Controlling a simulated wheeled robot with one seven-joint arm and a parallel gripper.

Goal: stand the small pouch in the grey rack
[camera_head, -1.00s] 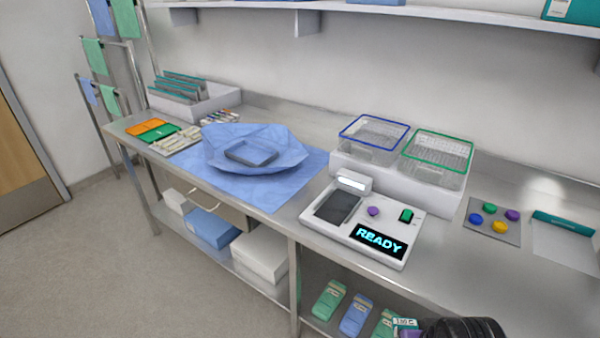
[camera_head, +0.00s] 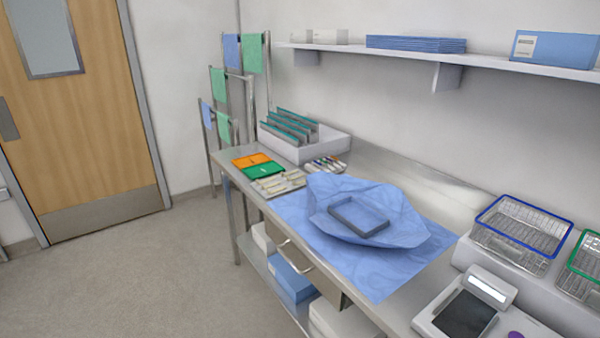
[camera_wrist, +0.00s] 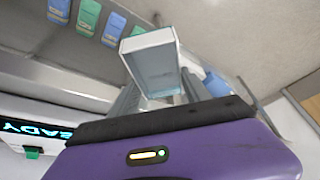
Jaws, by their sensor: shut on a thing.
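My gripper (camera_wrist: 160,95) shows only in the wrist view, with its purple body at the bottom. Its two grey fingers are shut on a flat, pale-edged, blue-grey piece that looks like the small pouch (camera_wrist: 152,64). In the head view, the light grey rack (camera_head: 335,146) stands at the far left end of the bench. Several upright grey panels with teal top edges stand in it. My gripper and the pouch are outside the head view.
A blue wrap (camera_head: 370,262) with a dark grey tray (camera_head: 358,216) covers mid-bench. Wire baskets (camera_head: 520,230) and a device (camera_head: 463,312) stand right. Floor at left is clear.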

